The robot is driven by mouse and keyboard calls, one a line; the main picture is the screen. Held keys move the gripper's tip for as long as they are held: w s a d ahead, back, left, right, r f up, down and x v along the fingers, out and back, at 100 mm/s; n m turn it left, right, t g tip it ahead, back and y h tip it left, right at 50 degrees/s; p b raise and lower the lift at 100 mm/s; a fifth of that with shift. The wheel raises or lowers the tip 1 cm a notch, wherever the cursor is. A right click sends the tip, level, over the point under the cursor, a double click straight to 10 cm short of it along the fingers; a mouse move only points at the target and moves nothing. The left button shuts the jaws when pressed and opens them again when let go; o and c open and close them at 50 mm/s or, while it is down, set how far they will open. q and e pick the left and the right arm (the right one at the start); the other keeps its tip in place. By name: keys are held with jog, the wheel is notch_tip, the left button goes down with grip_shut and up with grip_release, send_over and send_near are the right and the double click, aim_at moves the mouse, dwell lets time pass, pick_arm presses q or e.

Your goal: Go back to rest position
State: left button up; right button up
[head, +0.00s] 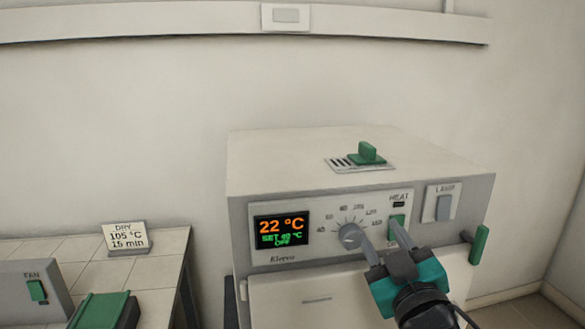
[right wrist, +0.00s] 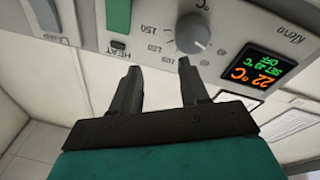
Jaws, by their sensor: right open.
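My right gripper (head: 385,240) is open and empty in front of the furnace's control panel. One fingertip overlaps the grey temperature knob (head: 349,236) in the head view, and the other is near the green heat switch (head: 396,226). In the right wrist view, the open fingers (right wrist: 160,72) point at the panel, with the knob (right wrist: 192,34) just beyond the right finger; whether they touch is unclear. The furnace (head: 300,165) has a display (head: 282,231) reading 22 °C, SET 40 °C, OFF. My left gripper is not in view.
A green door handle (head: 479,245) sticks out at the furnace's right. A green slider (head: 367,153) sits on its top. At left, a tiled bench (head: 165,245) holds a card (head: 125,236) reading DRY 105 °C 15 min and a fan switch box (head: 35,290).

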jog(key=s+d+f+m+g+h, duration=0.1)
jog(key=s+d+f+m+g, duration=0.15)
jog(key=s+f+g, duration=0.4)
jog(key=s+d+f+m+g+h, duration=0.1)
jog(key=s+d+f+g+h, duration=0.15)
jog(key=f, duration=0.75)
jog(key=s+d+f+m+g+y, duration=0.1)
jog(key=s+f+g, duration=0.35)
jog(key=s, duration=0.45)
jog(key=s+f+g, duration=0.3)
jog(key=s+f, duration=0.2)
jog(key=s, duration=0.4)
jog(key=w+a+f+t+y, duration=0.2)
jog(key=w+f+t, duration=0.5)
jog(key=w+f, duration=0.1)
jog(key=shift+a+f+t, duration=0.25)
jog(key=shift+t, duration=0.1)
jog(key=shift+n, duration=0.25)
